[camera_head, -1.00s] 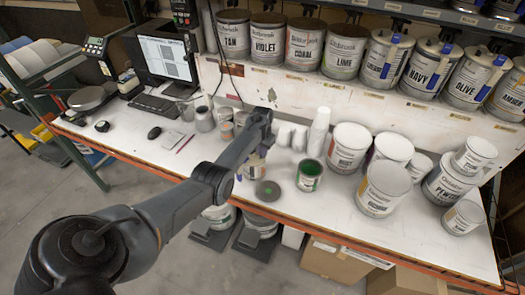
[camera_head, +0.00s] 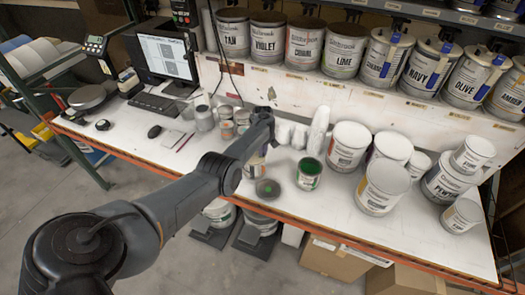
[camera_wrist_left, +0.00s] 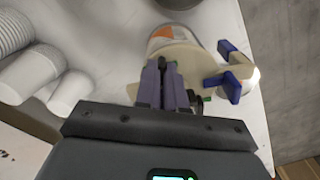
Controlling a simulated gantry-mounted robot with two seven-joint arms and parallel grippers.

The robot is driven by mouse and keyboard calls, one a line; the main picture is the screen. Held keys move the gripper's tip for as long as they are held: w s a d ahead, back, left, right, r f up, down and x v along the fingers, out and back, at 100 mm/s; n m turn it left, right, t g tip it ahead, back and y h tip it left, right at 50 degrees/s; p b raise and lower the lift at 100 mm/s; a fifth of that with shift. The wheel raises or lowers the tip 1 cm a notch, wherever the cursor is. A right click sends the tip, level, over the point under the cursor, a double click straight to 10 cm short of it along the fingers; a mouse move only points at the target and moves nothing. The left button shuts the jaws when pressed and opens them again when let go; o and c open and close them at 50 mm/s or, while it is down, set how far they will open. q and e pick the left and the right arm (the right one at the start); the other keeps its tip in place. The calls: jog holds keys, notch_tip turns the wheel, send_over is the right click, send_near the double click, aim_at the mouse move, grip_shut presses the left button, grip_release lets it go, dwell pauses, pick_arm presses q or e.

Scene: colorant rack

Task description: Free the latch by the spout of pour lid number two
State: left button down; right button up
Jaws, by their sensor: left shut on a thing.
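In the left wrist view, a can (camera_wrist_left: 172,34) with a white and orange label carries a cream pour lid (camera_wrist_left: 190,62). Blue parts (camera_wrist_left: 230,88) flank a pale rounded piece at the lid's right side. My left gripper (camera_wrist_left: 166,78) is at the lid's near edge, its fingers close together on a small part that they hide; it looks like a latch. A dark knob and a bit of green show beside the fingers. In the head view my left arm hides its own fingers and most of this can (camera_head: 254,168). My right gripper is not in view.
An open can with green inside (camera_head: 309,173) and a grey disc with a green centre (camera_head: 268,189) stand close by. White cups (camera_head: 318,130) and several paint cans (camera_head: 382,188) are to the right. The bench's left front (camera_head: 140,140) is fairly clear.

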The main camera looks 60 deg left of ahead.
pick_arm(q)
jog(key=shift+n, duration=1.7)
jog(key=c, duration=1.5)
grip_release()
jog(key=shift+r, duration=0.1)
jog(key=shift+r, duration=0.3)
notch_tip(320, 180, up, 10)
jog(key=p, duration=0.1)
jog(key=shift+p, duration=0.3)
